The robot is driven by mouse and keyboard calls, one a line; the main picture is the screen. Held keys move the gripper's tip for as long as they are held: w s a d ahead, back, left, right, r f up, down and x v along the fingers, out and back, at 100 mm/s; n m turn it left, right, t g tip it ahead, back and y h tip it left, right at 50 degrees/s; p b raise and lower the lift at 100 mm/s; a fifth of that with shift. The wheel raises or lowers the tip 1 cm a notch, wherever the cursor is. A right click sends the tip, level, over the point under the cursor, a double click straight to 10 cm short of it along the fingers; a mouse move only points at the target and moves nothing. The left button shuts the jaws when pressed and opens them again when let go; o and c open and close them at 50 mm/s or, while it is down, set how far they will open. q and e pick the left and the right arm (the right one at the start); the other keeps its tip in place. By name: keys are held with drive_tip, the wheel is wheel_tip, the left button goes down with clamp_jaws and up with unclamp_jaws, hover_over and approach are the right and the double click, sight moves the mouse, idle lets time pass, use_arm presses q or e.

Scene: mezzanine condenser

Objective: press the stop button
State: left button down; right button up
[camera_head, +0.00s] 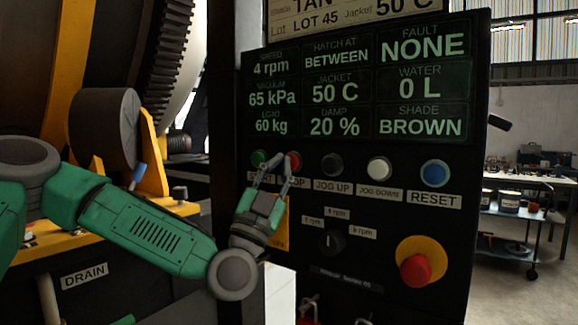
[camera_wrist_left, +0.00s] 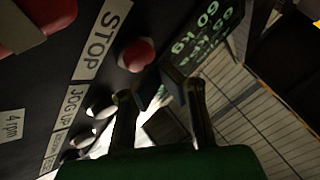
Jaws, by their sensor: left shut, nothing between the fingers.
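The stop button (camera_head: 293,161) is a small round red button in the upper button row of the black panel, partly behind my left gripper. It also shows in the left wrist view (camera_wrist_left: 137,55) beside its white STOP label (camera_wrist_left: 103,40). My left gripper (camera_head: 279,160) is shut and empty, with its fingertips in front of the panel, overlapping the stop button's left side in the head view. In the left wrist view the fingers (camera_wrist_left: 160,92) lie below and right of the button. I cannot tell whether they touch it. My right gripper is in neither view.
The green button (camera_head: 259,158) is close left of the stop button; a black button (camera_head: 332,165), white button (camera_head: 379,168) and blue reset button (camera_head: 435,173) lie right. Below are a selector knob (camera_head: 331,241) and red mushroom button (camera_head: 415,270). A drum machine (camera_head: 105,130) stands left.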

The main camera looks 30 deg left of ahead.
use_arm(q)
drive_tip(key=shift+w, duration=0.5)
idle(0.7)
idle(0.3)
drive_tip(key=shift+s+b, duration=0.3)
drive_tip(key=shift+s, duration=0.6)
drive_tip(key=shift+s+a, duration=0.2)
drive_tip(key=shift+s, duration=2.25)
